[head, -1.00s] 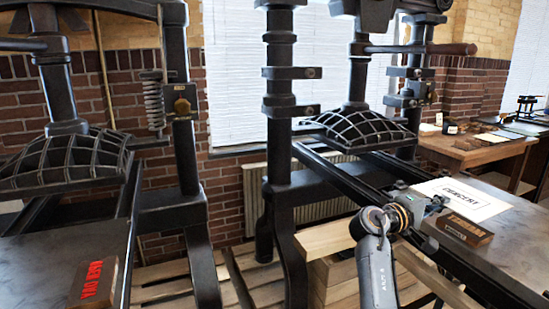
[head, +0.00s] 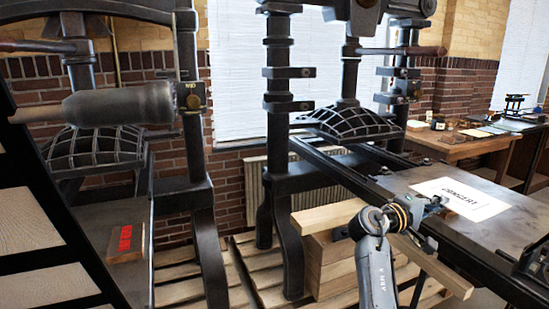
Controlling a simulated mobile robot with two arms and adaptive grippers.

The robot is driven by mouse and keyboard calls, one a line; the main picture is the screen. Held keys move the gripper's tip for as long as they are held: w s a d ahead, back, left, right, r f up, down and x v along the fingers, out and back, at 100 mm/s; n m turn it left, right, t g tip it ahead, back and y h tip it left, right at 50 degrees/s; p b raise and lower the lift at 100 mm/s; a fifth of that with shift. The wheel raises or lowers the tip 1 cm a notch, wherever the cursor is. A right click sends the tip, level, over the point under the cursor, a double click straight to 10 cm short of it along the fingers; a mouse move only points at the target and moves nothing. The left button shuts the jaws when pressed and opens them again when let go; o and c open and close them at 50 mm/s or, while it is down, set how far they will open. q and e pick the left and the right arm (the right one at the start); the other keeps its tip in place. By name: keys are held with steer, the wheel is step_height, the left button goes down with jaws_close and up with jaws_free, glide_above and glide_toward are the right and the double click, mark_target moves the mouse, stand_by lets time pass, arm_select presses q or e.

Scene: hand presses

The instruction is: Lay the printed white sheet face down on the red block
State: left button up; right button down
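The sheet seems held above the bed, though the gap is hard to see. The red block (head: 122,258), a wooden block with red raised letters on top, lies on the left press bed (head: 95,220), far to the left of my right gripper. My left gripper is not in view.
A thick grey cylinder (head: 120,103) on a bar crosses the upper left. A dark slanted frame (head: 50,210) fills the left edge. Iron press posts (head: 280,130) and stacked timber (head: 335,245) stand between the two beds. A wooden side table (head: 455,147) holds small items at the back right.

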steer(key=s+a+f+n+t+y+p, duration=0.1)
steer(key=s+a+f+n+t+y, duration=0.15)
steer(key=s+f, duration=0.35)
steer(key=s+a+f+n+t+y+p, duration=0.1)
steer(key=s+a+f+n+t+y, duration=0.1)
steer(key=s+f+n+t, duration=0.25)
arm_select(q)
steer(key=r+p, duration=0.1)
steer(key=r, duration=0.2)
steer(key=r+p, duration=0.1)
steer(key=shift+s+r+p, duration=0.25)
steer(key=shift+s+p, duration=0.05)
arm_select(e)
steer(key=s+a+f+n+t+y, duration=0.1)
steer(key=s+a+n+t+y, duration=0.1)
steer(key=s+a+y, duration=0.4)
steer(key=s+a+f+n+t+y, duration=0.2)
steer(key=s+a+n+y, duration=0.2)
steer(key=s+a, duration=0.5)
steer(key=s+y, duration=0.2)
steer(key=s, duration=0.3)
steer(key=shift+s+a+n, duration=0.25)
steer(key=shift+a+n, duration=0.05)
steer(key=shift+a, duration=0.1)
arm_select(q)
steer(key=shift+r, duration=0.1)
